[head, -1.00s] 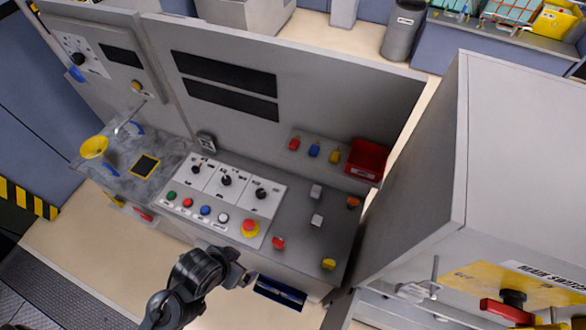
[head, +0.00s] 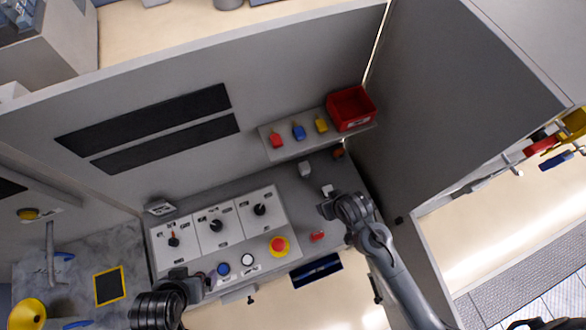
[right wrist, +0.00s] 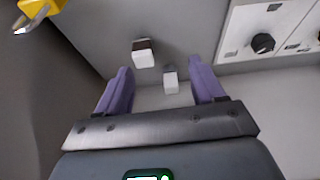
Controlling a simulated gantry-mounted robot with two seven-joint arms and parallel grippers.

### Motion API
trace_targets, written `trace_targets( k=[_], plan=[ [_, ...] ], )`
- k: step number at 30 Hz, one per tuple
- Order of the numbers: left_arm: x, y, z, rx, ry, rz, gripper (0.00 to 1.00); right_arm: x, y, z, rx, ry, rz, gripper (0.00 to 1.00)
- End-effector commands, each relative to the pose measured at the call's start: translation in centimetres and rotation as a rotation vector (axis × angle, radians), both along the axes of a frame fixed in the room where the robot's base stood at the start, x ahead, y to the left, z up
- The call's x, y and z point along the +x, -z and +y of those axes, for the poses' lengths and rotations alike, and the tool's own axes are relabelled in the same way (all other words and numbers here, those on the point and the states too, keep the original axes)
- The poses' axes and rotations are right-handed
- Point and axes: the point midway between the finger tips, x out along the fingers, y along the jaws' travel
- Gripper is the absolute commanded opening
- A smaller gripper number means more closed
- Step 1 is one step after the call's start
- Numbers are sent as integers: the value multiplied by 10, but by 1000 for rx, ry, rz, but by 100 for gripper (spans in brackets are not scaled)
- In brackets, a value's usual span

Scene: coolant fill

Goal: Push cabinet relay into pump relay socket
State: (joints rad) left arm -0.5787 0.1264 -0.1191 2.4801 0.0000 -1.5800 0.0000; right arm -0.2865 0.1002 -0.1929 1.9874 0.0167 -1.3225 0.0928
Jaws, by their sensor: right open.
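Two small white blocks stand on the grey desk right of the control panel, one farther back (head: 305,168) and one nearer (head: 328,190). I cannot tell which is the cabinet relay, and no socket is clear. My right gripper (head: 330,207) is just in front of the nearer block. In the right wrist view its purple fingers (right wrist: 162,88) are apart, with one white block (right wrist: 170,80) in line with the gap, beyond the tips. A second white block with a brown face (right wrist: 143,53) is farther up. My left gripper (head: 196,284) is near the panel's front edge; its jaws are unclear.
The control panel (head: 210,231) has knobs and a red emergency button (head: 278,245). A red bin (head: 350,108) and padlock-like items stand on a back shelf. A small red object (head: 318,236) lies near the desk's front. A tall grey cabinet (head: 460,90) bounds the right side.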

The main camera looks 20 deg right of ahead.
Motion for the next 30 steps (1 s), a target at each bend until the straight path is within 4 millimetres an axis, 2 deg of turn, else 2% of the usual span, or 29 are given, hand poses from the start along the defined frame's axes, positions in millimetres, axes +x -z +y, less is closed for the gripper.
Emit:
trace_targets(
  k=[1,3,9,14,24,30],
  plan=[
    [-1,6,-1,-2,2,1,100,11,14,3,2,4,-5,68],
    [-1,10,-2,-6,1,3,100,23,27,6,3,8,-12,68],
    [-1,15,-3,-9,-3,2,100,47,49,10,7,20,-24,68],
    [-1,12,-3,-12,-6,3,100,67,50,13,8,21,-27,68],
    [-1,5,-2,-10,-5,2,100,130,50,19,7,20,-26,68],
    [-1,4,-1,-4,-2,2,100,153,51,21,8,19,-26,68]
  ],
)
